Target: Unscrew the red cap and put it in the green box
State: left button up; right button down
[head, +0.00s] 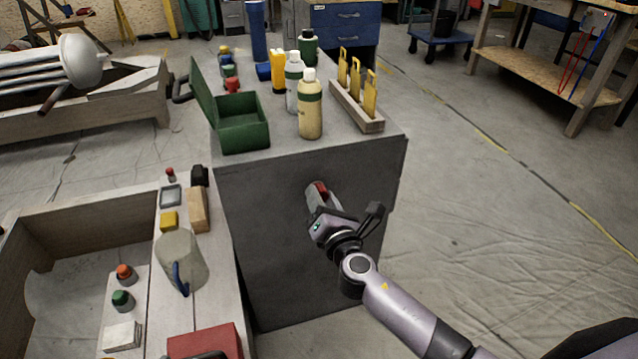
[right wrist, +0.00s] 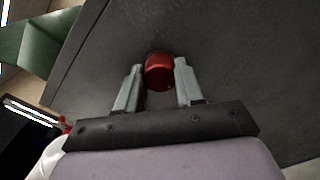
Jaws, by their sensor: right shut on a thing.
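The red cap (head: 321,188) sits against the dark front panel of the grey cabinet, and it also shows in the right wrist view (right wrist: 159,72). My right gripper (head: 317,193) reaches the panel from below, its two fingers on either side of the cap and shut on it. In the right wrist view the fingers (right wrist: 157,84) flank the cap's left and right sides. The green box (head: 246,137) stands on the cabinet top at the front left corner, its lid open and tilted up on the left. My left gripper is in neither view.
On the cabinet top (head: 350,142) are a cream bottle (head: 310,110), a white bottle (head: 293,82) and a wooden rack (head: 358,108) with yellow pieces. A lower bench at left holds a jug (head: 180,262) and a red box (head: 206,343).

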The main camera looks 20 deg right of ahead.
jog(key=n, duration=0.2)
jog(key=shift+n, duration=0.3)
jog(key=c, duration=0.6)
grip_release()
jog(key=shift+c, duration=0.2)
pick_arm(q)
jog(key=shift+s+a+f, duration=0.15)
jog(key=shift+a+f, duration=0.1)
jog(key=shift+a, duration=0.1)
pick_arm(e)
jog(key=shift+c, duration=0.7)
